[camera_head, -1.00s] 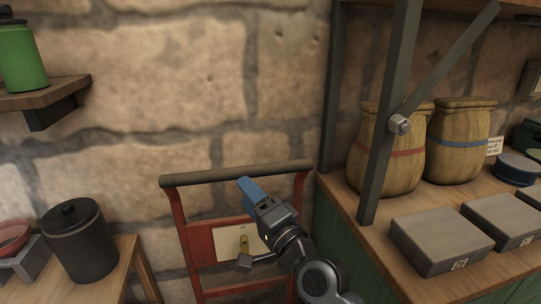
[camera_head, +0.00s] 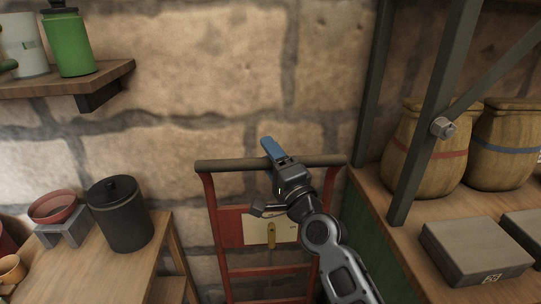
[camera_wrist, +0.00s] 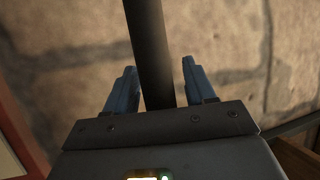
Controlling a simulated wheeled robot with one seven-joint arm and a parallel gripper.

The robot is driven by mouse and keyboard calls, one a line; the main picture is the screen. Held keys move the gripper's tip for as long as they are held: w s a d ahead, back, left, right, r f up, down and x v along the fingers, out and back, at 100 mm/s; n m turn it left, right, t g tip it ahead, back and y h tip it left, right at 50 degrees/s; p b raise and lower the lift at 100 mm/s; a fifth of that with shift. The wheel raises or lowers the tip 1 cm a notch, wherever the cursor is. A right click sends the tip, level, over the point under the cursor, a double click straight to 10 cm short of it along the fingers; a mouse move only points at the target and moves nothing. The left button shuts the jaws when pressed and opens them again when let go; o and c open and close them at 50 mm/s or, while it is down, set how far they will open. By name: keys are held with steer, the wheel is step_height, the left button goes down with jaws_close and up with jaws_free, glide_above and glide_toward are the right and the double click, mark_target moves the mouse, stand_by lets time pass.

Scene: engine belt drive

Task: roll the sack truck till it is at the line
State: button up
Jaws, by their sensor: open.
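The red sack truck (camera_head: 233,222) stands upright against the stone wall in the head view, between the wooden table and the green counter. Its dark grey crossbar handle (camera_head: 225,166) runs level along the top. A pale card with a brass-coloured piece is on its red panel. My gripper (camera_head: 268,148) is at the middle of the handle, its blue fingers crossing the bar. In the wrist view the bar (camera_wrist: 150,45) passes between the two open blue fingers, with gaps at both sides. The truck's wheels and the line are out of view.
On the left, a wooden table (camera_head: 92,278) holds a dark lidded pot (camera_head: 124,222) and a red bowl (camera_head: 53,206). A wall shelf (camera_head: 60,84) is above. On the right, a counter (camera_head: 388,222) with barrels, grey boxes and a metal post stands close to the truck.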

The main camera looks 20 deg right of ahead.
steer(key=shift+c, duration=0.3)
jaws_close()
stand_by(0.3)
